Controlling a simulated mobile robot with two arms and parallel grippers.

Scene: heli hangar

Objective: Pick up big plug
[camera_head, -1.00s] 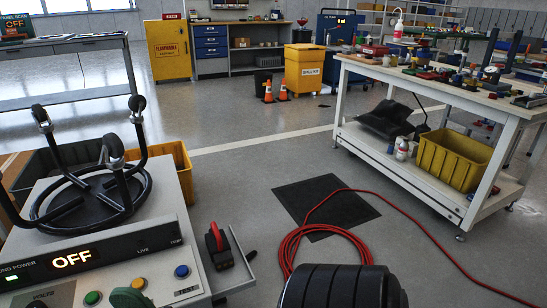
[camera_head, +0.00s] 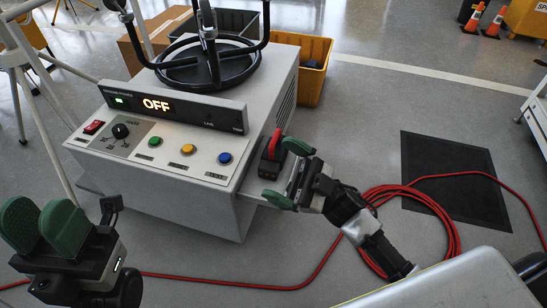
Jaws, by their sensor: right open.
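The big plug, red and black (camera_head: 271,158), stands on a small side shelf (camera_head: 256,196) on the right side of the grey ground power unit (camera_head: 165,189). My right gripper (camera_head: 288,174) is open, its green fingertips just to the right of the plug. Its upper fingertip is close to the plug's red top; I cannot tell whether they touch. Nothing shows between its fingers. My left gripper (camera_head: 43,230) is at the lower left, away from the plug, with two green pads side by side. How far apart its pads are is unclear.
A coiled red cable (camera_head: 447,232) and a black mat (camera_head: 452,180) lie on the floor to the right.

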